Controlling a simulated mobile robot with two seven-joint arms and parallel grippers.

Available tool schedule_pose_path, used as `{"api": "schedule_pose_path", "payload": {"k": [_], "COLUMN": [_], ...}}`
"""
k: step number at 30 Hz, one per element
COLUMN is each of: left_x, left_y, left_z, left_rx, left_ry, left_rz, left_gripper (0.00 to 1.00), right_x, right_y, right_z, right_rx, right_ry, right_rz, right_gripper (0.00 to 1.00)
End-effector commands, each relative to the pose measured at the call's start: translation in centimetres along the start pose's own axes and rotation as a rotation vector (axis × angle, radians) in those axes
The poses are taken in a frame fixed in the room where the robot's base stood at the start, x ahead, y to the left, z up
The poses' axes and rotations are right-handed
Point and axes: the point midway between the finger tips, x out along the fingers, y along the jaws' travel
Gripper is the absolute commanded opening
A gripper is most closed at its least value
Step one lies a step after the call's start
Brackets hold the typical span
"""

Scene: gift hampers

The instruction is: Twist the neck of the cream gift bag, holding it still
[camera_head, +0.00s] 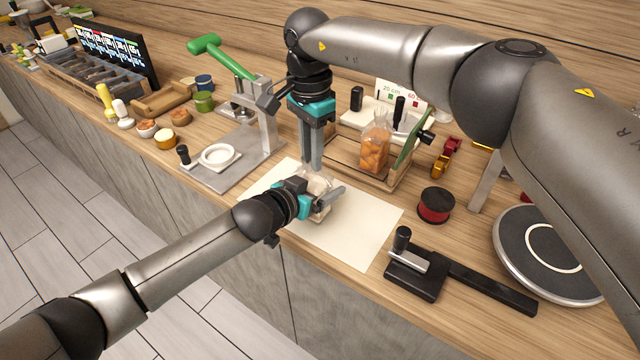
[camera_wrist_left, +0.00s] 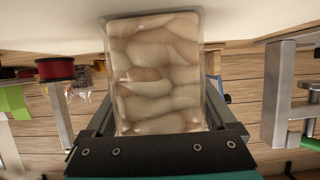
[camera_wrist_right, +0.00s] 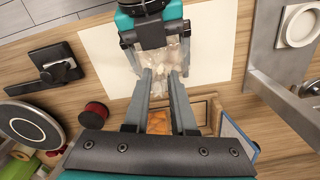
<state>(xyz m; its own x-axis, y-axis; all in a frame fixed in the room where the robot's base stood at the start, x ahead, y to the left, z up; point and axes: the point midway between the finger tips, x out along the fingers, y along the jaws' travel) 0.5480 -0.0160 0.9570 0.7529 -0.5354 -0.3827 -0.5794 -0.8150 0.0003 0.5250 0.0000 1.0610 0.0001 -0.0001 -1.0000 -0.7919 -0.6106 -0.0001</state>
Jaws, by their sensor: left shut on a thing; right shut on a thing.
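The cream gift bag (camera_head: 318,184) is a clear bag with pale, rounded contents, standing on the white sheet (camera_head: 365,222). It fills the middle of the left wrist view (camera_wrist_left: 157,75) and also shows in the right wrist view (camera_wrist_right: 168,58). My left gripper (camera_head: 322,198) comes in low from the left and is shut on the bag's body. My right gripper (camera_head: 312,166) points down from above and is shut at the top of the bag, at its neck. The fingers hide much of the bag, so I cannot tell whether the neck is twisted.
A clear bag of orange pieces (camera_head: 375,148) stands in a wooden tray behind. A metal stand (camera_head: 266,120) with a green-handled lever is to the left. A red-and-black spool (camera_head: 435,205), a black tool (camera_head: 418,272) and a round scale (camera_head: 550,290) are to the right.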

Motion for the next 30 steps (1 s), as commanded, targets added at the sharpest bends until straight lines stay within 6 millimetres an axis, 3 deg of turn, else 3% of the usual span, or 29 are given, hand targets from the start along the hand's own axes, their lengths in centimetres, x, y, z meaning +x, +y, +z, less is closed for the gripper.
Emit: {"api": "schedule_pose_path", "payload": {"k": [4, 14, 24, 30], "left_x": [0.0, 0.0, 0.0, 0.0], "left_y": [-0.06, -0.06, -0.06, -0.06], "left_z": [0.09, 0.09, 0.1, 0.1], "left_rx": [0.0, 0.0, 0.0, 0.0], "left_ry": [-0.002, -0.002, -0.002, -0.002], "left_rz": [-0.001, -0.001, -0.001, -0.001], "left_gripper": [0.41, 0.41, 0.41, 0.41], "right_x": [-0.03, -0.04, -0.02, -0.03], "right_y": [0.0, 0.0, 0.0, 0.0], "right_z": [0.03, 0.03, 0.05, 0.05], "right_rx": [-0.102, -0.126, -0.422, -0.47], "right_ry": [-0.001, -0.001, -0.002, -0.002], "right_rz": [0.0, 0.0, 0.0, 0.0], "right_gripper": [0.0, 0.0, 0.0, 0.0]}}
